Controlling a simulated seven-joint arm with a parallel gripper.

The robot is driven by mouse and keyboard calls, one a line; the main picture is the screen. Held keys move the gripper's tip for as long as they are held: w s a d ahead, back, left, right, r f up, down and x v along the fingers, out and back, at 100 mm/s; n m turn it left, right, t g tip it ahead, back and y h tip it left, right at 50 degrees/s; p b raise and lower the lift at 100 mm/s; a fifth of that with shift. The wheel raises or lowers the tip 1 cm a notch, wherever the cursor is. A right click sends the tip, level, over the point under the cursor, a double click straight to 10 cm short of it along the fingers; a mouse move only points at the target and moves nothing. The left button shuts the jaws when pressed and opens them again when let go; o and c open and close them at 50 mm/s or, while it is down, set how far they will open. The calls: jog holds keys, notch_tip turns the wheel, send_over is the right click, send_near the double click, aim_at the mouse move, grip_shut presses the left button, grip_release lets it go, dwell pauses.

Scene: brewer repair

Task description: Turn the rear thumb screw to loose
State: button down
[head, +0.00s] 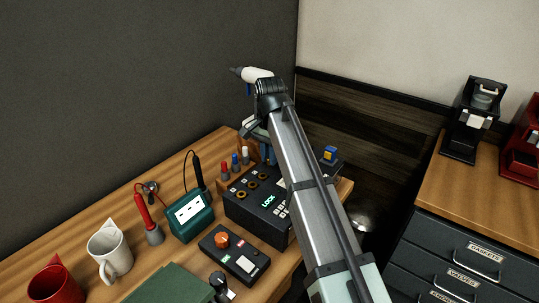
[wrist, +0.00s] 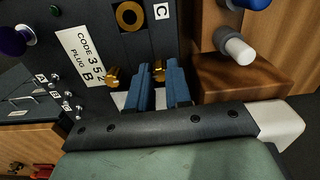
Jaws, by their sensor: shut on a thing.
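The black box with the green LOCK display (head: 262,211) stands on the wooden bench. In the wrist view its face bears a label (wrist: 82,57) reading CODE 352 PLUG B. Two small brass thumb screws show low on that face. My gripper (wrist: 161,80) has its two blue fingers on either side of the right one, the rear thumb screw (wrist: 159,65), and is shut on it. The fingers hide part of it. The other brass screw (wrist: 113,77) is just left of the fingers, apart from them. In the head view my arm hides much of the box.
A wooden rack with red, blue and white pegs (head: 235,161) stands close behind the box; its white peg (wrist: 236,48) is right of my fingers. A green meter (head: 190,215), a button box (head: 234,255) and mugs (head: 109,250) stand left and in front.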

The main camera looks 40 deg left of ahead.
jog(key=shift+n, duration=1.4)
jog(key=c, duration=1.1)
grip_release()
jog(key=shift+o, duration=0.2)
